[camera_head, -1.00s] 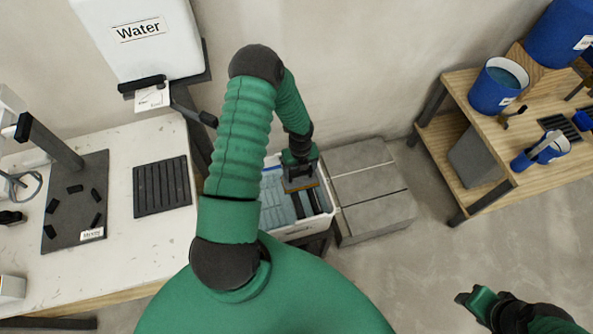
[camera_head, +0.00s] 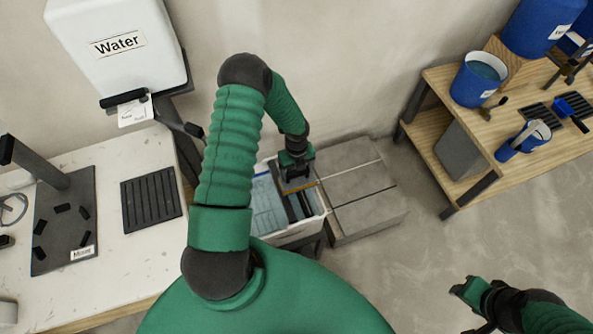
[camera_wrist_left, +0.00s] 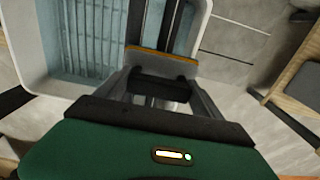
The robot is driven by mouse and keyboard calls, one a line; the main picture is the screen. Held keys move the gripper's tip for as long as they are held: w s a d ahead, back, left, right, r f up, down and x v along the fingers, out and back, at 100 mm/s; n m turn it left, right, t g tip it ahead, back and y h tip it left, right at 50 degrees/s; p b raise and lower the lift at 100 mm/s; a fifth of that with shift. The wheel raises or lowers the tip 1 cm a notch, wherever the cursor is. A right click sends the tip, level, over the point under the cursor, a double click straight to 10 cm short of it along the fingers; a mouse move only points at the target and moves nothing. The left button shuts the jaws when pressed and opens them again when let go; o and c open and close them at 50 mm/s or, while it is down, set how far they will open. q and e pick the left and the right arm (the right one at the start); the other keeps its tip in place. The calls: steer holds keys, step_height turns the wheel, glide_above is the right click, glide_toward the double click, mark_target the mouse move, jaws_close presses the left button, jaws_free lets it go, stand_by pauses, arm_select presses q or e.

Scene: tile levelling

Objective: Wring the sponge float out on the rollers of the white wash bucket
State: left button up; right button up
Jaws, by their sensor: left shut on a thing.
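The white wash bucket (camera_head: 297,235) stands on the floor between the white table and grey slabs, with bluish water and a ribbed inside. It fills the upper left of the left wrist view (camera_wrist_left: 35,75). Its dark rollers (camera_head: 293,209) lie on its right side and run lengthwise under the float in the left wrist view (camera_wrist_left: 151,18). My left gripper (camera_head: 295,163) is shut on the sponge float (camera_head: 299,187), a grey plate with an orange edge, above the rollers. Contact with the rollers cannot be told. My right gripper (camera_head: 467,290) is low on the right, away from the bucket; its jaws are unclear.
Grey slabs (camera_head: 365,195) lie right of the bucket. A white table (camera_head: 110,265) with a dark ribbed mat (camera_head: 151,197) stands left, beneath a water tank (camera_head: 115,45). A wooden bench (camera_head: 445,88) holds blue buckets (camera_head: 479,80) at the right. The floor in front is clear.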

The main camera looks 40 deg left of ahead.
arm_select(q)
step_height(320, 180, up, 7)
steer(key=p, duration=0.5)
steer(key=shift+f, duration=0.3)
